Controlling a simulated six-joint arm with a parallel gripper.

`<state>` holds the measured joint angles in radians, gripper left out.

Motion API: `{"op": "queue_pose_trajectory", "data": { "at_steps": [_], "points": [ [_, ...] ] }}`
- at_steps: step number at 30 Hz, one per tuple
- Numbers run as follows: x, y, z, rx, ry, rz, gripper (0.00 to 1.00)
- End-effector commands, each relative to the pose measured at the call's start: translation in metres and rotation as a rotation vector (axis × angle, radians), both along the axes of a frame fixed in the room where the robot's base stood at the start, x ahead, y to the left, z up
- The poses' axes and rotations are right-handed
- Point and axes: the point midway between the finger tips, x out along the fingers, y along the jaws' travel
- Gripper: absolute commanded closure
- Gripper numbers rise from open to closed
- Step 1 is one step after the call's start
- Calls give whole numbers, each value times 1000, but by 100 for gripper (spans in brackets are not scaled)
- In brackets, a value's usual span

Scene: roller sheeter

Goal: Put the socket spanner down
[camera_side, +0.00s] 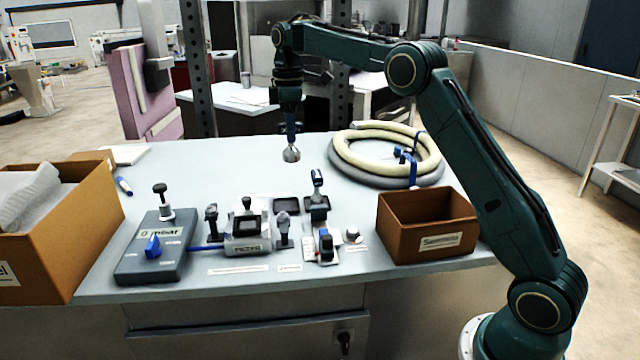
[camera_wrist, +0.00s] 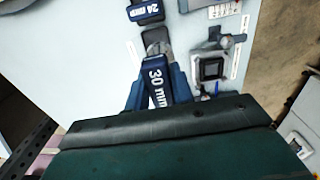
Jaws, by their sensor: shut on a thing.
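My gripper (camera_side: 291,128) points straight down over the bench and is shut on the socket spanner. The spanner's rounded metal end (camera_side: 291,154) hangs below the fingers, apparently clear of the bench. In the wrist view its blue handle, marked 30 mm (camera_wrist: 157,84), lies between my fingers, and its grey metal end (camera_wrist: 155,48) overlaps a dark square. In the side view an empty dark holder (camera_side: 287,205) lies in front of and below the gripper. A second spanner (camera_side: 317,183) stands in the holder to its right; a blue piece marked 24 mm (camera_wrist: 145,13) shows in the wrist view.
A grey gauge block (camera_side: 248,240) and a box with a blue knob (camera_side: 155,255) stand at the front left. A brown bin (camera_side: 428,226) and coiled hose (camera_side: 385,180) lie right. A cardboard box (camera_side: 85,220) stands far left. The bench behind the holders is clear.

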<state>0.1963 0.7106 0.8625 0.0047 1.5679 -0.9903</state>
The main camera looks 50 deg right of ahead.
Motion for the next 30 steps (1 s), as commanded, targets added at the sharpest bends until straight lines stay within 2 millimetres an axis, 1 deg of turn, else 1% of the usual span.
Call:
{"op": "queue_pose_trajectory", "data": {
  "at_steps": [6, 17, 29, 30],
  "points": [
    [12, 2, -3, 0, -1, -1, 100],
    [24, 4, -9, 1, -1, -4, 100],
    [23, 3, -33, 0, 0, -4, 100],
    [23, 3, -40, 1, 2, -4, 100]
  ]
}}
